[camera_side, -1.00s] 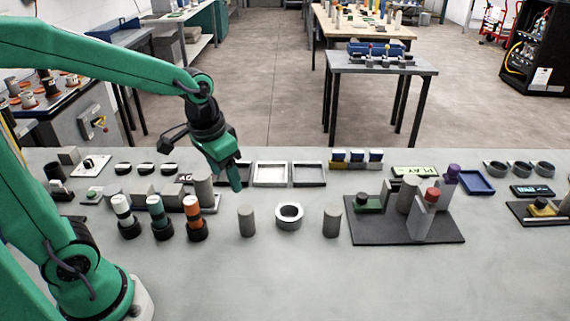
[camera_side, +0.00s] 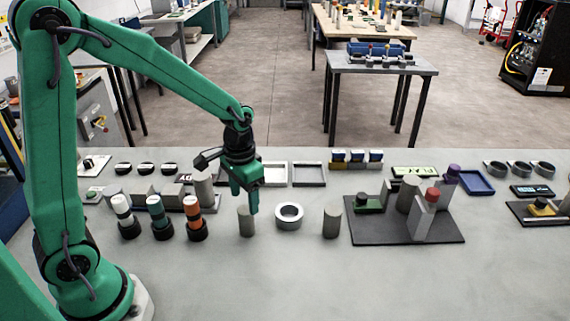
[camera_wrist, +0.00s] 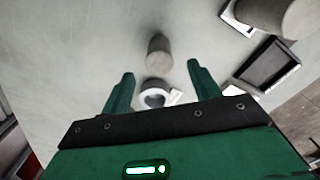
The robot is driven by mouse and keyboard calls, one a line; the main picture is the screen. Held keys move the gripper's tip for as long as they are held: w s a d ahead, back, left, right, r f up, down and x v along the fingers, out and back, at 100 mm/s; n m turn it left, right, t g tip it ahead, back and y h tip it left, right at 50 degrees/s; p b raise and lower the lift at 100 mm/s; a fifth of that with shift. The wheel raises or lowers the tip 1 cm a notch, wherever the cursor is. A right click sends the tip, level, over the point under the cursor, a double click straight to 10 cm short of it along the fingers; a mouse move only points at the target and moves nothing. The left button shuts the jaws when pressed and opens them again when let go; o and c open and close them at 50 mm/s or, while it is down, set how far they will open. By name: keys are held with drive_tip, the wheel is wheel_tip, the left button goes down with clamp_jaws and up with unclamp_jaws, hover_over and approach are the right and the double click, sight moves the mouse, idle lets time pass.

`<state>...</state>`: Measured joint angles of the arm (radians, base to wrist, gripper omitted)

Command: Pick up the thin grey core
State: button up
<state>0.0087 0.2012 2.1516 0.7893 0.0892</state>
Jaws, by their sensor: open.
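A grey upright cylinder (camera_side: 246,222) stands on the table left of a light grey ring (camera_side: 289,216). A similar grey cylinder (camera_side: 331,223) stands right of the ring. In the wrist view, one cylinder (camera_wrist: 158,58) and the ring (camera_wrist: 153,99) show beyond and between the spread fingers (camera_wrist: 160,75).
Capped cylinders in orange (camera_side: 195,210), teal and white stand to the left. A dark board (camera_side: 390,232) with upright parts lies to the right. Square trays (camera_side: 308,174) sit behind. The front of the table is clear.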

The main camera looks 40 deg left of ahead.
sight(246, 209)
drive_tip(key=shift+f, duration=0.75)
drive_tip(key=shift+f, duration=0.1)
drive_tip(key=shift+f, duration=2.5)
drive_tip(key=shift+c, duration=0.4)
drive_tip(key=c, duration=1.1)
drive_tip(key=shift+c, duration=0.2)
drive_tip(key=shift+r, duration=0.2)
